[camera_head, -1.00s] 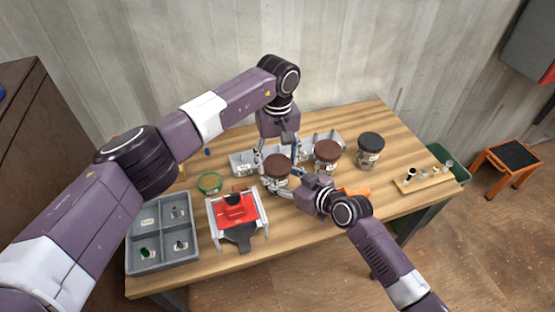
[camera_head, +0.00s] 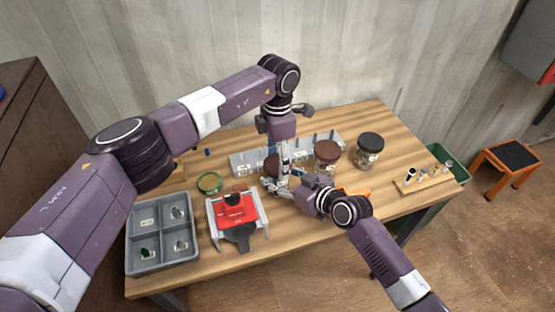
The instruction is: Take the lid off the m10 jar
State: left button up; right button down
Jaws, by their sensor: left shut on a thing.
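A jar with a brown lid (camera_head: 271,163) stands near the middle of the table, mostly hidden behind my grippers. Its label cannot be read. My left gripper (camera_head: 283,166) points down over it and is shut on the lid. My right gripper (camera_head: 277,184) reaches in from the right, low at the jar's body, with its fingers around it. Whether the lid is apart from the jar cannot be told. A second brown-lidded jar (camera_head: 326,155) and a black-lidded jar (camera_head: 369,150) stand upright to the right.
A grey compartment tray (camera_head: 161,267) and a red-and-grey fixture (camera_head: 236,215) are at the left front. A green ring (camera_head: 209,182) lies behind the fixture. A grey rack (camera_head: 243,168) stands behind the jars. An orange object (camera_head: 354,191) and a wooden peg board (camera_head: 422,182) lie to the right.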

pick_arm(q)
jog(key=n, duration=0.5)
jog(key=shift+n, duration=0.4)
pick_arm(e)
jog(key=shift+a, duration=0.1)
pick_arm(q)
jog(key=n, duration=0.7)
jog(key=shift+w, duration=0.1)
jog(key=n, duration=0.5)
jog(key=shift+n, duration=0.3)
jog(key=n, duration=0.6)
jog(key=shift+a+r+n, duration=0.1)
jog(key=shift+n, duration=0.2)
jog(key=shift+w, duration=0.1)
jog(key=shift+r, duration=0.15)
jog(key=shift+r, duration=0.95)
